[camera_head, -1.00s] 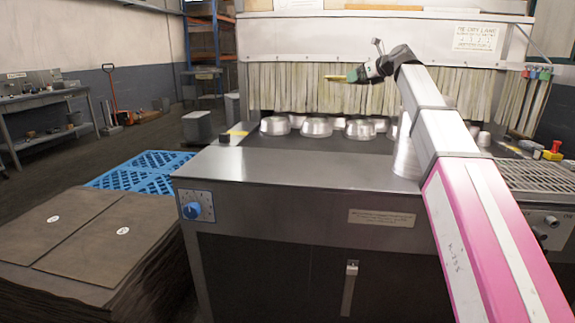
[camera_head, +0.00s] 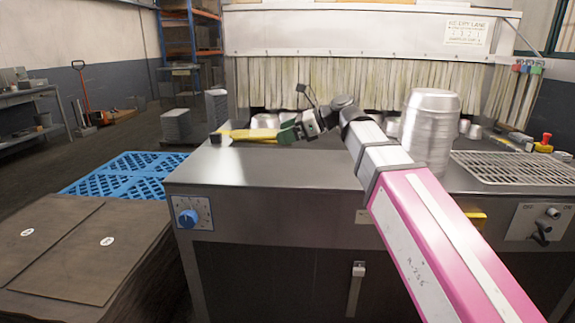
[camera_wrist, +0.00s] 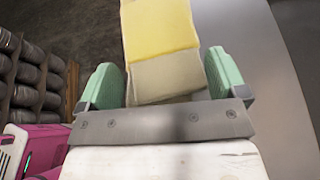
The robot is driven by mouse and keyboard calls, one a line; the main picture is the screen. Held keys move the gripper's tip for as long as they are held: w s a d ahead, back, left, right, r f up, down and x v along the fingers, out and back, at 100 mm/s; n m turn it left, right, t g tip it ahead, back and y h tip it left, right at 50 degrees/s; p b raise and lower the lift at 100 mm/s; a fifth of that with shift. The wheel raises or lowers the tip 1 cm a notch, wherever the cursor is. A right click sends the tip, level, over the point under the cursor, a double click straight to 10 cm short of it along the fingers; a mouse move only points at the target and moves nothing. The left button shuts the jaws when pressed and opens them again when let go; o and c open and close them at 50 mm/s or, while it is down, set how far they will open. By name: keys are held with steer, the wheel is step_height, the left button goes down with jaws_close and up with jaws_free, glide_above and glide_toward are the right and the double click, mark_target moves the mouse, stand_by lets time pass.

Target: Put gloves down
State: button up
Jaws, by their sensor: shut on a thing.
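The gloves (camera_head: 250,133) show as a flat yellow strip at the left end of the steel counter (camera_head: 270,165). In the wrist view the gloves (camera_wrist: 160,40) are yellow with a pale cuff, and the cuff lies between the two green fingers. My gripper (camera_head: 290,131) is shut on the gloves and holds them level, low by the counter's left edge. I cannot tell whether the gloves touch the counter. The far end of the gloves is cut off in the wrist view.
A tall stack of metal pans (camera_head: 429,135) stands on the counter right of my arm. More pans sit behind my gripper, before the strip curtain (camera_head: 350,82). A small black block (camera_head: 215,139) is at the counter's left corner. A blue pallet (camera_head: 125,175) lies left on the floor.

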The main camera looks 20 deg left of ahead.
steer(key=shift+s+f, duration=0.2)
glide_above(307, 165)
steer(key=f, duration=0.6)
steer(key=shift+s+d+f, duration=0.15)
steer(key=shift+s+f, duration=0.05)
steer(key=shift+f, duration=2.25)
steer(key=o, duration=0.6)
